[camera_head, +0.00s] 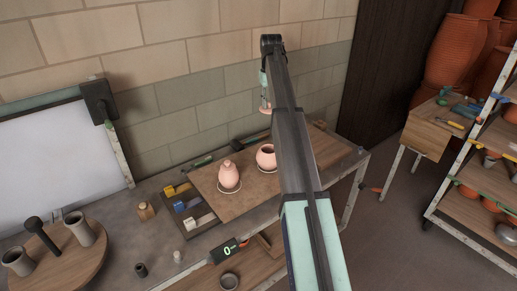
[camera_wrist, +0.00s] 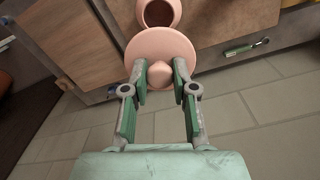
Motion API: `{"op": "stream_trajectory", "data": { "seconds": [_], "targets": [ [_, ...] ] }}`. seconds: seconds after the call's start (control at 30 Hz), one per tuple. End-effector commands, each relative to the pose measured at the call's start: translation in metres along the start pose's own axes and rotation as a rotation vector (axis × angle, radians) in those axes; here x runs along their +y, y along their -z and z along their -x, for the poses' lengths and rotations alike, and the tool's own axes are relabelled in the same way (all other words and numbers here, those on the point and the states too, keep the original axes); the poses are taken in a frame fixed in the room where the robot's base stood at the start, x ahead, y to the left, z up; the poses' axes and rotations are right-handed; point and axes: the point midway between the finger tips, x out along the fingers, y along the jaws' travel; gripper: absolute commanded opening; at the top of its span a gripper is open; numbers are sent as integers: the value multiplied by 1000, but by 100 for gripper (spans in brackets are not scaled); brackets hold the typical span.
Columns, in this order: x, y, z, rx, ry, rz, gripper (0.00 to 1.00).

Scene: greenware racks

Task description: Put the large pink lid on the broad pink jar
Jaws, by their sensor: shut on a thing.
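The large pink lid (camera_wrist: 178,47) is a round disc with a knob, and my gripper (camera_wrist: 160,76) is shut on that knob in the wrist view. In the head view my gripper (camera_head: 265,103) is small, at the far end of my arm, raised above the bench. The open pink jar (camera_head: 266,151) stands upright on the board below it, its right side partly behind my arm. Its dark mouth also shows at the top of the wrist view, where the jar (camera_wrist: 176,24) is partly cut off. The lid is apart from it in the head view.
Another pink jar (camera_head: 229,178), with a cover on, stands left of the open one on a wooden board (camera_head: 252,192). A tray of small blocks (camera_head: 188,206) lies farther left. Grey cups stand on a round wooden board (camera_head: 75,262). A shelf rack (camera_head: 480,200) is at right.

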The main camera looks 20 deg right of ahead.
Motion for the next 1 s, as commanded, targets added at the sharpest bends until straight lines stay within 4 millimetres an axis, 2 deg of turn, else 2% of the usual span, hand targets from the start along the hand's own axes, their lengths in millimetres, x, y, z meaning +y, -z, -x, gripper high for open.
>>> {"op": "stream_trajectory", "data": {
  "seconds": [0.5, 0.6, 1.0],
  "targets": [
    [0, -2, -115, -3, 1, 3, 0],
    [0, -2, -132, -2, 0, 3, 0],
    [0, -2, -164, -3, 1, 3, 0]
  ]
}}
